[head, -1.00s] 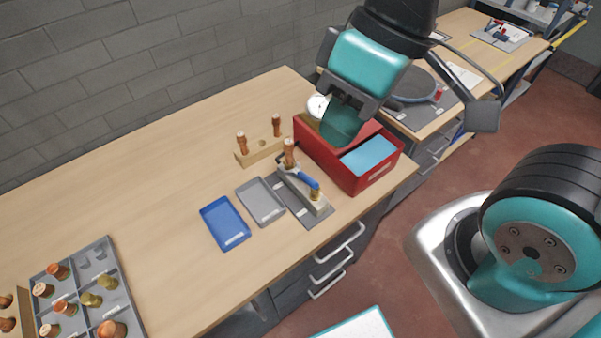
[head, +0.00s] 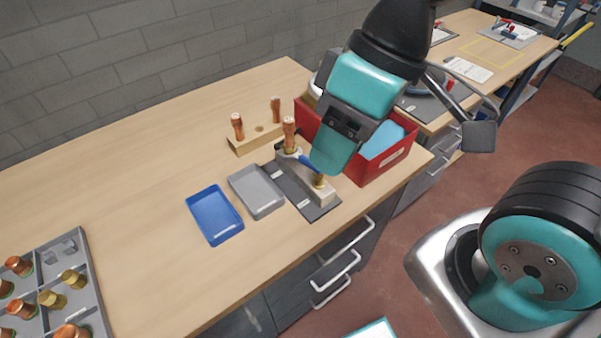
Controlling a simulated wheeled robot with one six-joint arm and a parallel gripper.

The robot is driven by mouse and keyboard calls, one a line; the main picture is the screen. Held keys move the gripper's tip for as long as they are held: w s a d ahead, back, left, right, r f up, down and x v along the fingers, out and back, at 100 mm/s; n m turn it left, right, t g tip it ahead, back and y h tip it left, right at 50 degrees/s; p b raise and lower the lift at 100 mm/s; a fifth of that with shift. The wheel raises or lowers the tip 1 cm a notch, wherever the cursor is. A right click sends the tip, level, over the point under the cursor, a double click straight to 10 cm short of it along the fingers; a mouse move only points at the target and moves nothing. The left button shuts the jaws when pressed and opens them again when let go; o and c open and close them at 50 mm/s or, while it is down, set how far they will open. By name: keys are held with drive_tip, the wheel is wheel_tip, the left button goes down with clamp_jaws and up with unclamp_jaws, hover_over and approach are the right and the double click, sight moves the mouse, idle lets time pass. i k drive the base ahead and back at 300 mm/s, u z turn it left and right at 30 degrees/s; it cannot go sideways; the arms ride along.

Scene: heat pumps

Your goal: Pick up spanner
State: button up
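The spanner (head: 309,163) has a blue handle and a grey head.
A red bin (head: 391,165) with a blue item stands close behind and right of my gripper. A grey tray (head: 257,191) and a blue tray (head: 215,215) lie to the left. A wooden rack (head: 252,142) holds copper fittings. The left bench middle is clear.

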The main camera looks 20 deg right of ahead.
sight(302, 159)
drive_tip(key=u, duration=2.15)
drive_tip(key=k, duration=0.7)
drive_tip(key=z, duration=0.6)
